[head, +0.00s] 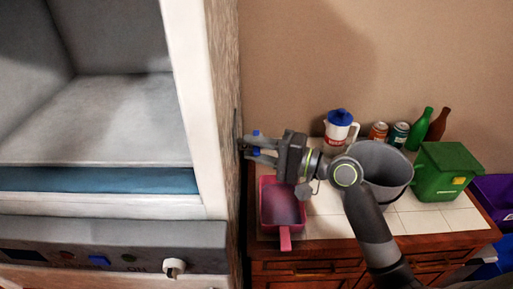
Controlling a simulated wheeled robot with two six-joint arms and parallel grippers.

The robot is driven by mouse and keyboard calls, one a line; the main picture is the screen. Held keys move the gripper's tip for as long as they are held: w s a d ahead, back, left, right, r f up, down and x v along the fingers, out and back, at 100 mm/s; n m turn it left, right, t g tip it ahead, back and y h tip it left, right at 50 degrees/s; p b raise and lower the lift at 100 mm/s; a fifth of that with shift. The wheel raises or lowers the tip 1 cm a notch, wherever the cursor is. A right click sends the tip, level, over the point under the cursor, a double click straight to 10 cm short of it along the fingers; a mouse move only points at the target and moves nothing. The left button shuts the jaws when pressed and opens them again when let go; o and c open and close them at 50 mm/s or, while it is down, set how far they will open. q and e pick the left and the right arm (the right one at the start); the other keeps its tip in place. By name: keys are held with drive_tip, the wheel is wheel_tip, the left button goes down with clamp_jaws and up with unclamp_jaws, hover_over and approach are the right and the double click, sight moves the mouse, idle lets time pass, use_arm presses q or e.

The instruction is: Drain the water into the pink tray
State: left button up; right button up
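The pink tray (268,215) sits on the left end of the tiled counter, its short handle toward the front edge. I cannot tell whether it holds any liquid. My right gripper (248,148) is above and behind the tray, pointing left at the side of the wood panel. Its two fingers are apart, with nothing visible between them. The fingertips are close to the panel; I cannot tell if they touch it. No water is visible. My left gripper is not in view.
A large white appliance (190,110) with an open, empty-looking cavity fills the left. On the counter (408,222) stand a grey bucket (397,165), a white jug (336,132), two cans, two bottles (424,128) and a green bin (437,178). Purple and blue bins stand at right.

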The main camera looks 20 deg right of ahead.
clamp_jaws()
idle(0.3)
drive_tip(key=shift+d+f+n+g+y+b, duration=0.15)
drive_tip(key=shift+d+n+g+y+b, duration=0.1)
drive_tip(key=shift+n+g+y+b, duration=0.4)
drive_tip(key=shift+s+d+n+g+b, duration=0.1)
drive_tip(key=shift+d+n+g+b, duration=0.15)
drive_tip(key=shift+g+b, duration=0.3)
drive_tip(key=shift+a, duration=0.1)
unclamp_jaws()
